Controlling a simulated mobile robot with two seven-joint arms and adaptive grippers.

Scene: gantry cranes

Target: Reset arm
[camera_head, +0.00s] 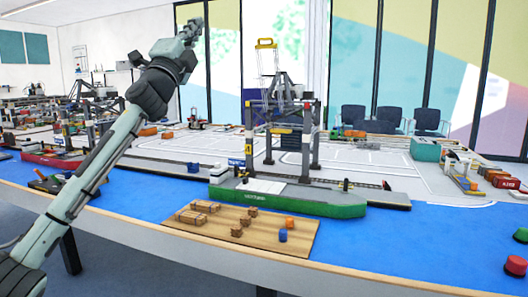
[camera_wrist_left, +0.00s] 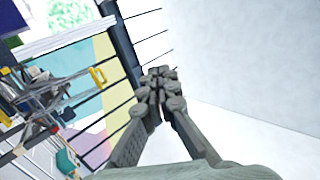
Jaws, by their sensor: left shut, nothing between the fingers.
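My left arm rises from the lower left in the head view, and its gripper (camera_head: 190,30) points up in front of the windows, well above the table. In the left wrist view the fingers of this gripper (camera_wrist_left: 158,80) meet at the tips with nothing between them. The gripper touches nothing. My right gripper is in neither view.
A model gantry crane (camera_head: 282,108) stands on the table behind a green ship (camera_head: 285,203). A wooden board (camera_head: 222,229) with small blocks lies in front. Red (camera_head: 514,266) and green buttons are at the right edge. Chairs (camera_head: 388,116) stand behind.

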